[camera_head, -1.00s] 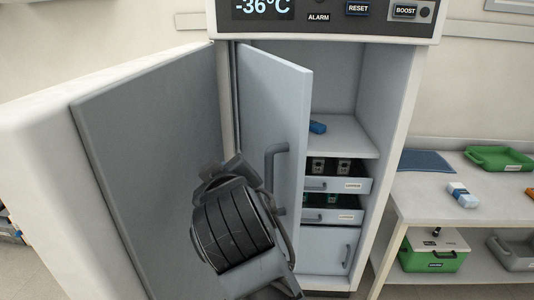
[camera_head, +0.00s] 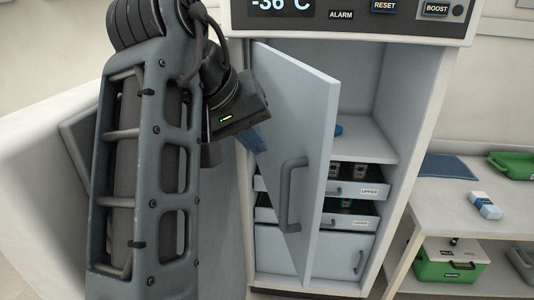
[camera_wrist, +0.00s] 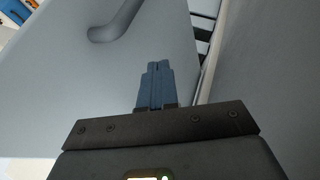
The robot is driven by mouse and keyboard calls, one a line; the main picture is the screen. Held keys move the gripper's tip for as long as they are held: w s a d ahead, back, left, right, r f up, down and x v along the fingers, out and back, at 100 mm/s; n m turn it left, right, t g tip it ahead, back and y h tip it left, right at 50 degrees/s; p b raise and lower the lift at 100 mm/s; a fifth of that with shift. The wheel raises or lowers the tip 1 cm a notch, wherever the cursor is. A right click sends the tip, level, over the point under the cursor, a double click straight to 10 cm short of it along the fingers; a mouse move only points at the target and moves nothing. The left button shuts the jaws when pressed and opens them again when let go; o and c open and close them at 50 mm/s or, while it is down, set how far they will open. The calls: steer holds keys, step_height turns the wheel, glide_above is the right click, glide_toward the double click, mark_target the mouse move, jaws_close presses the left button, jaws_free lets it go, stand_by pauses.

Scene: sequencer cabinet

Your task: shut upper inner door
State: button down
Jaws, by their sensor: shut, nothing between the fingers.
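The upper inner door (camera_head: 292,120) is a pale blue-grey panel with a dark bar handle (camera_head: 289,195). It stands partly open, swung out from the left side of the cabinet opening. My gripper (camera_head: 254,140) is at the left of this door, near its outer face, its blue fingers partly hidden by the wrist. In the wrist view my blue fingers (camera_wrist: 155,84) are together and empty, over the door panel (camera_wrist: 95,80), with the handle (camera_wrist: 118,22) beyond. Whether the fingers touch the panel I cannot tell.
The thick outer door (camera_head: 40,185) stands wide open at left, partly behind my arm. Inside the cabinet are a shelf (camera_head: 365,140), the upper drawer (camera_head: 350,188), another drawer below and a shut lower inner door (camera_head: 335,255). A side bench (camera_head: 440,205) stands at right.

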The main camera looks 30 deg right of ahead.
steer(key=b+x, duration=0.6)
steer(key=x, duration=0.3)
steer(key=shift+d+f+b, duration=0.2)
steer(key=shift+f+b, duration=0.15)
steer(key=shift+b, duration=0.05)
steer(key=shift+w, duration=0.15)
